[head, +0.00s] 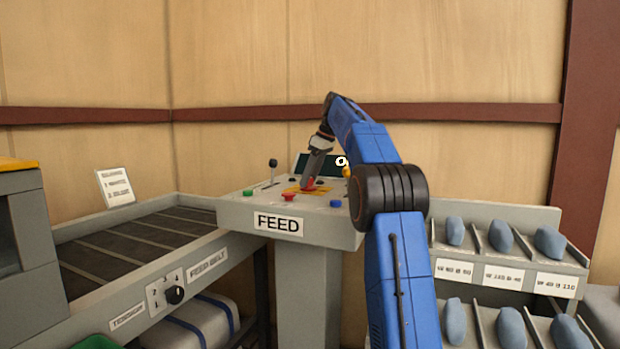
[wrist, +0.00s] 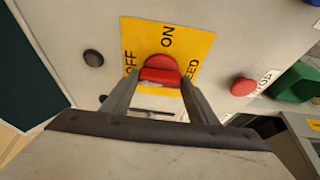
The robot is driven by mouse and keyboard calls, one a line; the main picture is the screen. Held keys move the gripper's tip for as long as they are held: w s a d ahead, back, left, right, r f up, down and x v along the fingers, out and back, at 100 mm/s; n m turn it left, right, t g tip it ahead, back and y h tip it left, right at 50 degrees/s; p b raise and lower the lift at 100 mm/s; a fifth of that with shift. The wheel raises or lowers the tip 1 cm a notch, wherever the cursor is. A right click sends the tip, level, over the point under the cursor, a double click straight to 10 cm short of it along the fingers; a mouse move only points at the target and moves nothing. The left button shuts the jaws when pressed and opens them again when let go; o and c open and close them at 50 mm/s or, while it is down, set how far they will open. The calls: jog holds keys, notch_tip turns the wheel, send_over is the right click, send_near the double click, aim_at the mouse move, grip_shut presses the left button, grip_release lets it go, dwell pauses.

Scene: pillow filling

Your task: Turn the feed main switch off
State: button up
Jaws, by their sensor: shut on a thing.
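The feed main switch is a red knob (wrist: 160,66) on a yellow plate (wrist: 195,46) marked ON, OFF and FEED. In the wrist view ON is above the knob and OFF is to its left. My gripper (wrist: 158,80) has its two fingers on either side of the red handle and is shut on it. I cannot tell clearly which word the handle points to. In the head view my gripper (head: 311,178) reaches down onto the yellow plate on top of the grey FEED console (head: 232,212), mostly hiding the knob.
A red mushroom button (head: 288,198) labelled STOP in the wrist view (wrist: 243,86) sits close by. A green button (head: 248,193), a blue button (head: 336,203) and a black-knobbed lever (head: 272,162) are on the console. A dark display (head: 320,162) stands behind. The feed belt (head: 130,238) is left.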

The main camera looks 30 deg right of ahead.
jog(key=o, duration=1)
jog(key=shift+o, duration=0.2)
jog(key=shift+d+r, duration=0.1)
jog(key=v, duration=0.7)
jog(key=shift+s+r, duration=0.1)
